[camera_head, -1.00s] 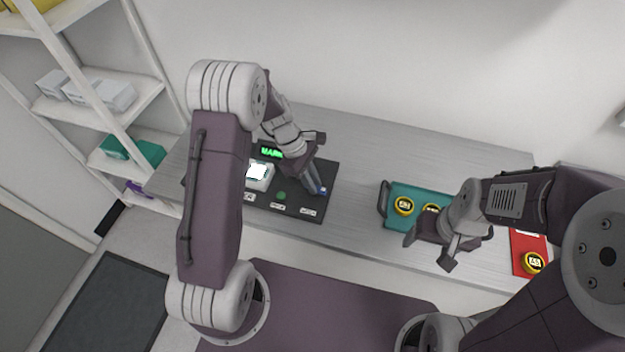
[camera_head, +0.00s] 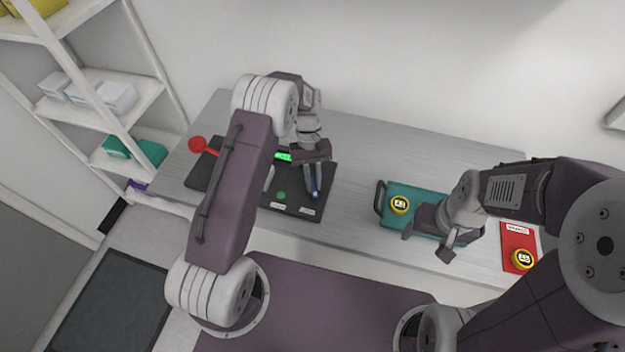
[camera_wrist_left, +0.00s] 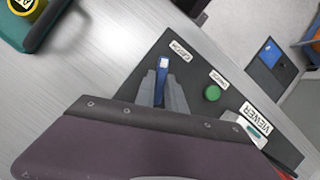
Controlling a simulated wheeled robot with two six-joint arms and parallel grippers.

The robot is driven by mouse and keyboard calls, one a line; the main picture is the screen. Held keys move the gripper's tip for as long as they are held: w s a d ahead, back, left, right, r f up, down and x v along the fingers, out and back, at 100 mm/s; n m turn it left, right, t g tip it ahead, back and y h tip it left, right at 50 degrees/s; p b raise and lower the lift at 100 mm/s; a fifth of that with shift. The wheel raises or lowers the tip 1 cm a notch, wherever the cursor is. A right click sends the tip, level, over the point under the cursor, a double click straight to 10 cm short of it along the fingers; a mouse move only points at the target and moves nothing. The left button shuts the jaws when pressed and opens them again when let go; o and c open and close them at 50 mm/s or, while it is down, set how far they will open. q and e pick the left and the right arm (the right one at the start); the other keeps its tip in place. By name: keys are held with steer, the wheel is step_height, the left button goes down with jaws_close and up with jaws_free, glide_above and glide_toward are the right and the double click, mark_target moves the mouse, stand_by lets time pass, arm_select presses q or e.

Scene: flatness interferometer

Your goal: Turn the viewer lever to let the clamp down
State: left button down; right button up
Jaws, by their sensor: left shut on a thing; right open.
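The black viewer panel (camera_head: 325,180) lies on the grey bench, partly hidden behind my left arm. In the left wrist view its label reads VIEWER (camera_wrist_left: 262,119). The lever's lower part is hidden between the fingers. A green button (camera_wrist_left: 212,92) sits beside it. A red round-ended handle (camera_head: 197,145) sticks out at the panel's far left. I cannot make out the clamp. My right gripper (camera_head: 427,245) is open above the teal tray.
The teal tray (camera_head: 382,204) stands to the right of the panel with a yellow disc (camera_head: 399,204) on it. A red mat (camera_head: 516,239) with another yellow disc (camera_head: 523,258) lies further right. White shelves (camera_head: 120,117) stand at the left. The bench behind the tray is clear.

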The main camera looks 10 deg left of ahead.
arm_select(q)
steer(key=shift+d+m+y, duration=0.15)
steer(key=shift+m+y, duration=0.75)
steer(key=shift+m, duration=1.4)
steer(key=c, duration=1.4)
jaws_free()
steer(key=shift+r, duration=0.1)
steer(key=b+v, duration=0.1)
steer(key=v, duration=0.8)
steer(key=shift+b, duration=0.3)
steer(key=shift+w+d, duration=0.1)
